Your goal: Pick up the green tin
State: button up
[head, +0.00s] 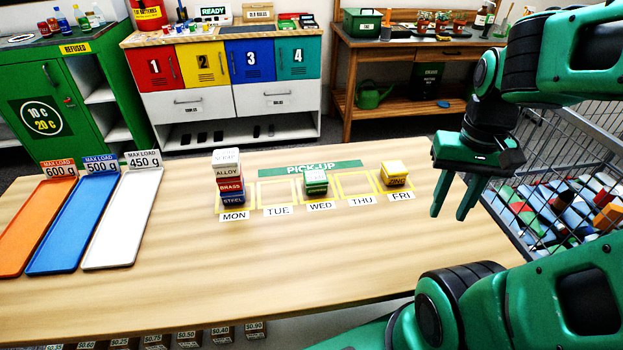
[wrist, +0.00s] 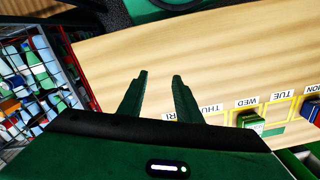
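The green tin (head: 315,182) stands on the table in the square marked WED, and its label is too small to read. It also shows in the wrist view (wrist: 251,121) at the lower right. My gripper (head: 453,214) is in the air at the right end of the table, to the right of the FRI square. Its two fingers are apart with nothing between them, as the wrist view (wrist: 160,76) also shows. The gripper is well to the right of the green tin and not touching it.
A stack of several tins (head: 230,180) stands on MON. A yellow tin (head: 395,173) stands on FRI, between the green tin and my gripper. TUE and THU are empty. Orange (head: 35,228), blue (head: 75,222) and white (head: 124,220) trays lie left. A filled wire cart (head: 560,185) stands right.

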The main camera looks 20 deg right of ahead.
jog(key=o, duration=0.5)
jog(key=shift+s+d+r, duration=0.1)
jog(key=shift+s+r, duration=0.05)
jog(key=shift+s, duration=0.05)
jog(key=o, duration=0.4)
jog(key=shift+r+n, duration=0.25)
jog(key=shift+n, duration=0.05)
jog(key=n+t+y, duration=0.1)
jog(key=n+y, duration=0.3)
jog(key=n, duration=1.7)
send_near(317, 175)
jog(key=shift+n, duration=0.4)
jog(key=x, duration=0.4)
jog(key=shift+f, duration=0.15)
jog(key=shift+x, duration=3.25)
